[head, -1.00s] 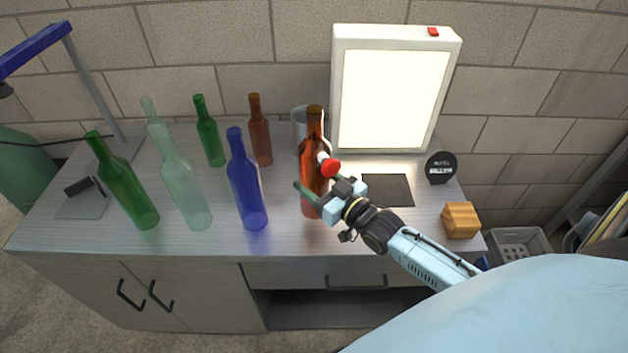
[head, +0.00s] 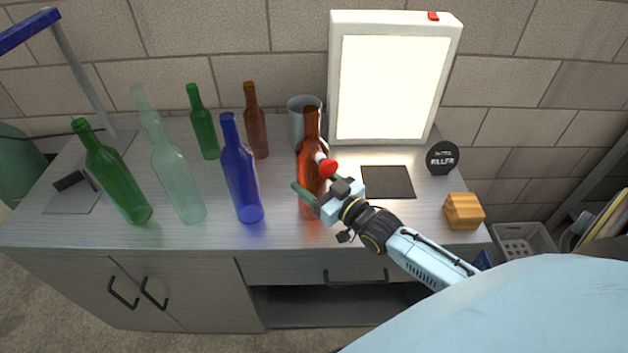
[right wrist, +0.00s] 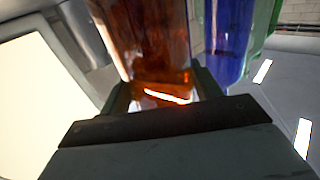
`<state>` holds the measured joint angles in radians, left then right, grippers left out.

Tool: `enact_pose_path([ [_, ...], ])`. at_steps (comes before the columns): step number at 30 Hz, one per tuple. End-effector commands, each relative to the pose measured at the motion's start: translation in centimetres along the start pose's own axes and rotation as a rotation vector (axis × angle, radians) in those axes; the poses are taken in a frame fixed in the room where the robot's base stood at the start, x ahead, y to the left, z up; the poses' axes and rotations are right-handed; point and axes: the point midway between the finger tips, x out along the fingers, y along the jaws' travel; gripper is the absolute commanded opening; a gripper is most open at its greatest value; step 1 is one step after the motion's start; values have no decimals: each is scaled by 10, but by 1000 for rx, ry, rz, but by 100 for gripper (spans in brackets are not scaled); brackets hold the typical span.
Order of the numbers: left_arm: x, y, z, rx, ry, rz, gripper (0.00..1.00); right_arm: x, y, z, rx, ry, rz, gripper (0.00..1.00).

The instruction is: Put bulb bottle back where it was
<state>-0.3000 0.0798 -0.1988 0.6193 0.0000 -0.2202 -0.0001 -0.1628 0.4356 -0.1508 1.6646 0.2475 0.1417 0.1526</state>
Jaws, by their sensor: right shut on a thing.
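My right gripper (head: 322,192) is shut around the lower body of an amber-brown bottle (head: 310,150), which stands upright near the front of the bench. I cannot tell whether its base touches the top. The right wrist view shows the brown glass (right wrist: 155,45) between the two fingers. A red and white round piece (head: 327,168) shows beside the bottle. No bottle here clearly shows a bulb shape. To the left are a blue bottle (head: 241,180), a pale green bottle (head: 176,180) and a dark green bottle (head: 115,180). My left gripper is out of view.
Behind stand a green bottle (head: 203,125), a smaller brown bottle (head: 256,125), a grey cup (head: 298,112) and a lit panel (head: 390,90). A dark square mat (head: 388,181), a black round sign (head: 442,157) and a wooden block (head: 463,210) are at right.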

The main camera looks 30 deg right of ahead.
Motion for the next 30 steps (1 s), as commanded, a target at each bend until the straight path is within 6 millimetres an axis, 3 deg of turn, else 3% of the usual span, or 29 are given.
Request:
enact_pose_path([
  [30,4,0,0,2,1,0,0,2,0,1,-1,13,-1,0],
])
